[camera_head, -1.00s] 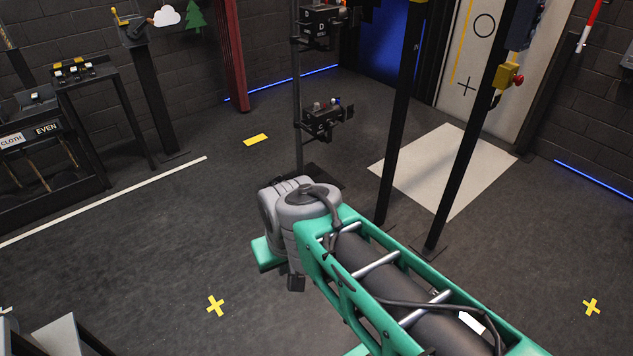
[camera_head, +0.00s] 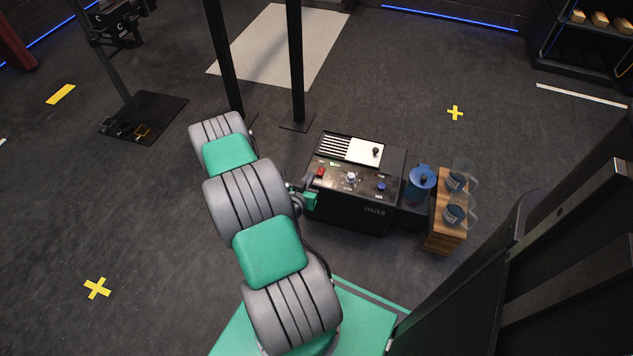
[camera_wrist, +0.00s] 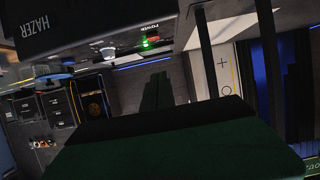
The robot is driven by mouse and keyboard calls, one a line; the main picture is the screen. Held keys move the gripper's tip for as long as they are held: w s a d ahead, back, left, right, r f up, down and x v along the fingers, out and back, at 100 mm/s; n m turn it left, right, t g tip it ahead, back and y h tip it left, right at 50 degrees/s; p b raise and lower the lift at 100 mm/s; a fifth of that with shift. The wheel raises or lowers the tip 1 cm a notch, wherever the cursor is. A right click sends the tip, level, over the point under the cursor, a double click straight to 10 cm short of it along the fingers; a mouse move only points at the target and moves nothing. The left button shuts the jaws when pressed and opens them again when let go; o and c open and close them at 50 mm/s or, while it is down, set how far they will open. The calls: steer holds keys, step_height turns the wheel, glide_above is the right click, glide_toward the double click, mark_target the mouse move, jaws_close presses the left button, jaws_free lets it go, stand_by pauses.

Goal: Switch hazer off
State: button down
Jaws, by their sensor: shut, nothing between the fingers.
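The hazer (camera_head: 345,205) is a black box on the floor, right of my arm in the head view. Its sloped panel carries a red switch (camera_head: 320,172), a white knob (camera_head: 351,177) and a blue knob (camera_head: 381,187). In the wrist view the hazer (camera_wrist: 75,35) appears tilted at the upper left. A green light (camera_wrist: 146,44) glows by the POWER label there. My gripper (camera_head: 310,200) is shut and empty, beside the hazer's left front, below the red switch. In the wrist view my gripper (camera_wrist: 157,92) is dark green and partly in shadow; contact cannot be told.
A blue bottle (camera_head: 421,183) stands right of the hazer, then a wooden crate (camera_head: 444,238) with clear jugs (camera_head: 458,212). Two black posts (camera_head: 296,65) stand behind. A dark stand base (camera_head: 143,117) is at the left. Open floor lies left and front.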

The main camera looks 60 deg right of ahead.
steer(key=b, duration=0.2)
glide_above(317, 179)
step_height(317, 179, down, 4)
steer(key=shift+r, duration=0.25)
step_height(317, 179, down, 4)
steer(key=shift+w+r+b, duration=0.1)
steer(key=shift+r+b, duration=0.05)
steer(key=shift+b, duration=0.55)
